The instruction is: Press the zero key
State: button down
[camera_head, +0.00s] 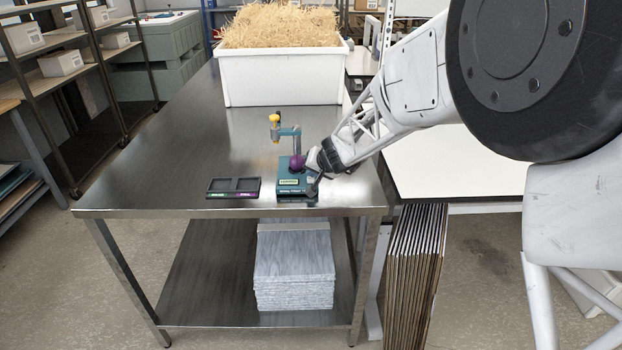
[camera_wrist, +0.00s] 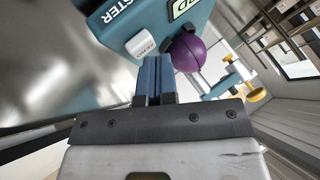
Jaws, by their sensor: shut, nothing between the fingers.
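A teal tester (camera_head: 291,190) stands near the front edge of the steel table, with a purple ball (camera_head: 297,163) on it. In the wrist view the tester (camera_wrist: 108,62) fills the upper middle, and part of its white lettering shows. A small white key (camera_wrist: 140,43) is on its face; its printed label is too blurred to read surely. My gripper (camera_wrist: 154,58) is shut and empty, with its blue fingertips just below the key in the picture; I cannot tell whether they touch. The purple ball (camera_wrist: 187,52) is right of the fingertips. In the head view my wrist hides the tester's right side.
A black two-compartment tray (camera_head: 233,194) lies left of the tester. A teal post with a yellow knob (camera_head: 274,119) rises behind the tester. A white bin of straw (camera_head: 281,78) stands at the table's back. The steel table (camera_head: 180,140) is clear on the left.

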jog(key=shift+f, duration=0.2)
jog(key=shift+r, duration=0.15)
dwell(0.4)
jog(key=shift+r, duration=0.65)
jog(key=shift+r, duration=0.25)
jog(key=shift+r, duration=2.3)
